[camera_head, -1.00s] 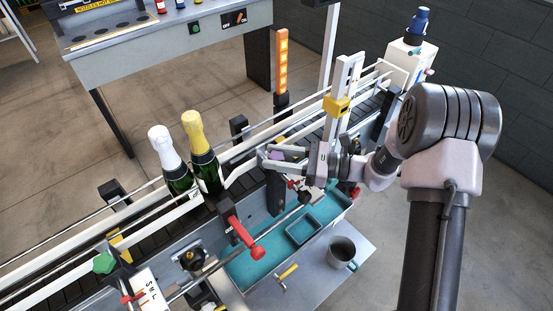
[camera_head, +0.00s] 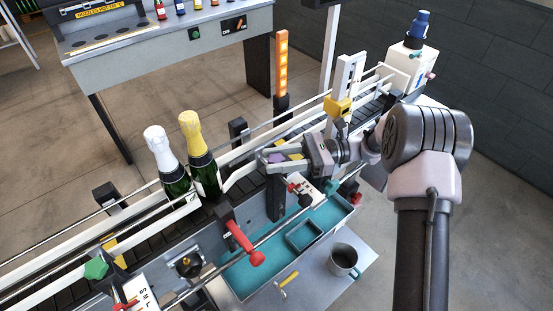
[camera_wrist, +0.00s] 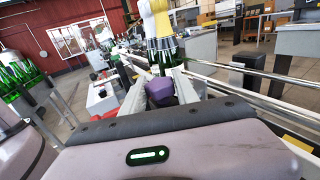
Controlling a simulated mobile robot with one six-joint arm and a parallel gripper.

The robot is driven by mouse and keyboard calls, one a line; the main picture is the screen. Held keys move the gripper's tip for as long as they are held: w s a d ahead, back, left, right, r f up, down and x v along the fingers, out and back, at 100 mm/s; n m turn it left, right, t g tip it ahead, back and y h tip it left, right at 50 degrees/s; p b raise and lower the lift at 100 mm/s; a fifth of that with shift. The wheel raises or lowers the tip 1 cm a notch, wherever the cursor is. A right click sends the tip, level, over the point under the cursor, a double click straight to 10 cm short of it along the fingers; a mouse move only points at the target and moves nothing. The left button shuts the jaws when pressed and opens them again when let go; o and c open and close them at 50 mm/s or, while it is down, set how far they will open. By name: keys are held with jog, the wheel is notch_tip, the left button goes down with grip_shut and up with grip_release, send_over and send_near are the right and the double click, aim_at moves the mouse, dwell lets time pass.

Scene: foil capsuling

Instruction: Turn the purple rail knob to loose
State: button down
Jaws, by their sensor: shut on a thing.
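The purple rail knob (camera_wrist: 160,93) sits between the two fingers of my gripper (camera_wrist: 162,84) in the wrist view. The fingers are closed against its sides. In the head view my gripper (camera_head: 272,161) reaches in from the right at the conveyor's near rail. Only a small purple patch of the knob (camera_head: 279,157) shows there, with the fingers partly over it. Whether the knob stands at loose or tight cannot be read.
Two bottles, one white-topped (camera_head: 165,155) and one yellow-topped (camera_head: 196,150), stand on the conveyor left of my gripper. A red lever (camera_head: 244,243), a teal tray (camera_head: 240,283) and a mug (camera_head: 343,260) are in front. An orange light column (camera_head: 282,65) stands behind.

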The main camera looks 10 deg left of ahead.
jog(key=c, duration=0.9)
grip_release()
jog(key=p+v, duration=0.2)
jog(key=v, duration=1.5)
jog(key=shift+w+d+p, duration=0.1)
jog(key=shift+d+p, duration=0.1)
jog(key=shift+p, duration=0.2)
